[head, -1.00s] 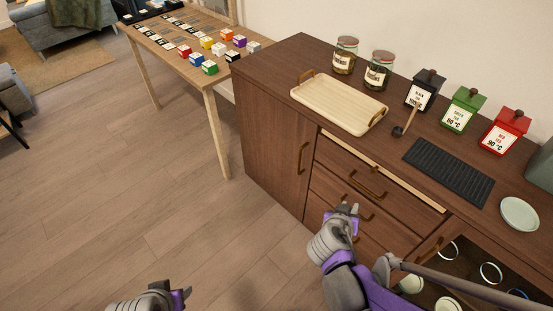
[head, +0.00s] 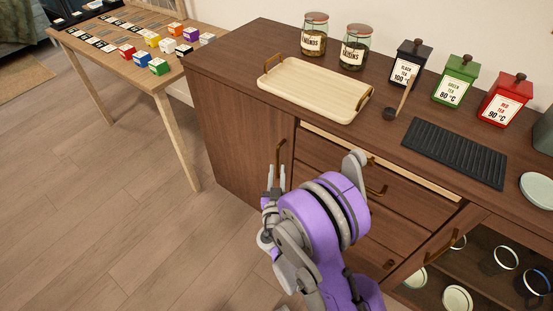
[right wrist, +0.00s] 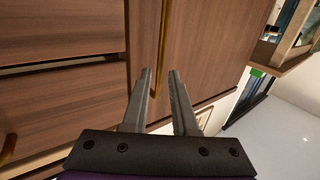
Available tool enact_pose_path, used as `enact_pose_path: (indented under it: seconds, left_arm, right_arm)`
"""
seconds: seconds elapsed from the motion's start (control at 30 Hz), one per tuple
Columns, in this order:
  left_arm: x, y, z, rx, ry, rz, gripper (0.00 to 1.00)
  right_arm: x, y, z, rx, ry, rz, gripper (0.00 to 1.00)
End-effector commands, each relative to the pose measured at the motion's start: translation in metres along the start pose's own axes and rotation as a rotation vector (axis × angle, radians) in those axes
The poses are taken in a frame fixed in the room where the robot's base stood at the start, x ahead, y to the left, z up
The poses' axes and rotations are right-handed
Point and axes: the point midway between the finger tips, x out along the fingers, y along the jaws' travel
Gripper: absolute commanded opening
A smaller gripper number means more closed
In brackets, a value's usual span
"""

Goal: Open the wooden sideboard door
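The wooden sideboard (head: 225,50) has a plain brown door (head: 235,135) at its left end, and the door looks shut. A vertical brass handle (head: 280,152) sits near the door's right edge. My right gripper (head: 276,175) is at the lower part of this handle, its two fingers apart. In the right wrist view, the open fingers (right wrist: 160,73) point at the door (right wrist: 215,45), and the handle (right wrist: 164,40) runs down into the gap between them. Whether the fingers touch it cannot be told. My left gripper is not clearly in view.
Drawers (head: 330,165) with brass handles are right of the door. A beige tray (head: 315,95), glass jars (head: 355,47), tea tins (head: 410,62) and a black mat (head: 455,152) stand on top. A table (head: 150,85) with coloured boxes is at left. Floor before the door is clear.

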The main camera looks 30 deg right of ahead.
Motion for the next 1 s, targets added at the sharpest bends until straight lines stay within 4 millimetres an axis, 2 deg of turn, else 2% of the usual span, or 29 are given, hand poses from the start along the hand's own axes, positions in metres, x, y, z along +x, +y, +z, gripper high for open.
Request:
enact_pose_path:
  seconds: [0.1, 0.3, 0.67, 0.83, 1.0]
  left_arm:
    - [0.003, 0.0, 0.001, 0.0, -0.001, 0.0, 0.5]
    - [0.005, 0.0, 0.001, 0.0, -0.001, 0.0, 0.5]
    - [0.005, 0.0, 0.001, 0.0, -0.001, 0.0, 0.5]
    - [0.005, 0.0, 0.001, 0.0, -0.001, 0.0, 0.5]
    - [0.005, 0.0, 0.001, 0.0, -0.001, 0.0, 0.5]
  right_arm:
    - [0.023, 0.001, 0.001, -0.001, 0.0, 0.003, 0.27]
    - [0.046, 0.0, 0.001, -0.001, 0.0, 0.001, 0.27]
    - [0.052, 0.0, 0.001, -0.001, -0.001, 0.0, 0.27]
    - [0.052, 0.0, 0.001, -0.001, -0.001, 0.0, 0.0]
    - [0.052, 0.0, 0.001, -0.001, -0.001, 0.0, 0.0]
